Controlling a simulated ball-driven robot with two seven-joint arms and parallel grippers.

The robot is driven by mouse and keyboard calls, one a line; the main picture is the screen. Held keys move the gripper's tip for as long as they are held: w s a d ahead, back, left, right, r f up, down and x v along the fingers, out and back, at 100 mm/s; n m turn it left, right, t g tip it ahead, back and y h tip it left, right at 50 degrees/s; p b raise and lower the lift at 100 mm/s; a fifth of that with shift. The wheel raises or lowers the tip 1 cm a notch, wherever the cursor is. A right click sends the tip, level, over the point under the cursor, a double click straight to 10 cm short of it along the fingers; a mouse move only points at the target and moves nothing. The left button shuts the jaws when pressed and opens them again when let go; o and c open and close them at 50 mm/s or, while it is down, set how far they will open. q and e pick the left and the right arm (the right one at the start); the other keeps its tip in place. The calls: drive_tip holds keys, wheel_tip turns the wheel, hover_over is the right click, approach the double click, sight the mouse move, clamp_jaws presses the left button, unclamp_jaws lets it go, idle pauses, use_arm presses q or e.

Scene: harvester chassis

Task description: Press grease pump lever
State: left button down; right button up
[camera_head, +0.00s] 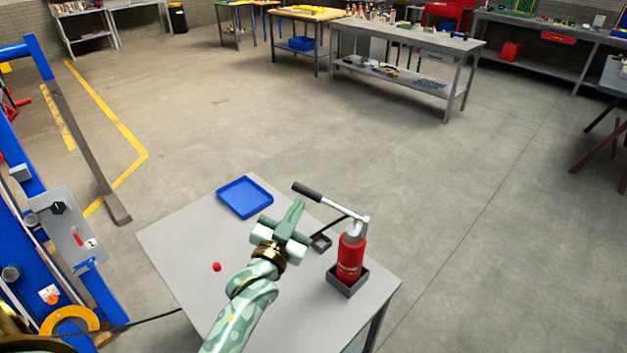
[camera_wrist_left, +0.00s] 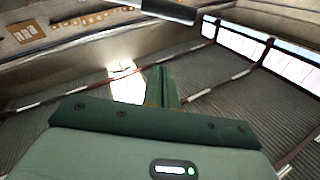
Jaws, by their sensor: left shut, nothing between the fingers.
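The red grease pump (camera_head: 350,257) stands upright in a dark square holder (camera_head: 347,281) at the right of the grey table. Its lever (camera_head: 330,203) is a silver rod that reaches up and left from the pump head to a black grip (camera_head: 307,191). My left gripper (camera_head: 299,206) is shut and empty, with its fingertips just below and left of the black grip in the head view. I cannot tell whether they touch it. In the left wrist view my shut fingers (camera_wrist_left: 161,86) point up, and a dark bar, perhaps the lever grip (camera_wrist_left: 168,11), crosses the top edge. My right gripper is not in view.
A blue frame (camera_head: 40,230) stands at the left. Workbenches (camera_head: 408,35) stand far behind across open floor.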

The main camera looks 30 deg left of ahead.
use_arm(q)
drive_tip(key=r, duration=0.1)
hover_over(328, 202)
drive_tip(key=s+a, duration=0.2)
drive_tip(key=a, duration=0.1)
drive_tip(key=f, duration=0.1)
drive_tip(key=a+f, duration=0.1)
drive_tip(key=f, duration=0.1)
drive_tip(key=shift+s+a+f, duration=0.1)
drive_tip(key=shift+a+f, duration=0.05)
drive_tip(key=shift+a, duration=0.2)
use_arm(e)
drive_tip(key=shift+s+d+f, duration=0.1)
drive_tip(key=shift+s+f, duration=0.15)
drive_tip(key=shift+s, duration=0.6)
